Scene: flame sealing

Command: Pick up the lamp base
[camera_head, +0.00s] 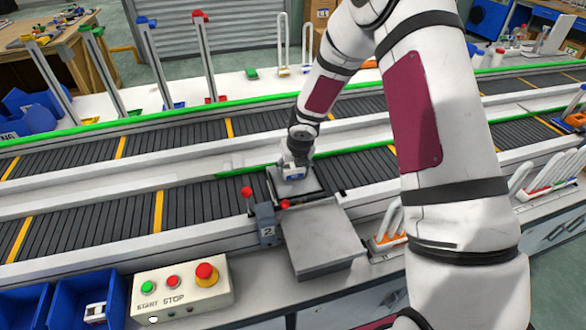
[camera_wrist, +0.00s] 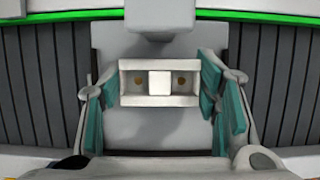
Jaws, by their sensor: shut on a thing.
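In the head view my gripper (camera_head: 294,172) points down over a dark-edged plate on the near conveyor. The lamp base is too small there to make out clearly, and I cannot tell its height above the plate.
A grey metal ledge (camera_head: 318,238) and a grey block marked 2 (camera_head: 267,228) with red knobs are just in front. A START/STOP panel (camera_head: 181,289) and blue bins (camera_head: 78,294) stand at the lower left. White racks (camera_head: 388,228) are to the right of the ledge.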

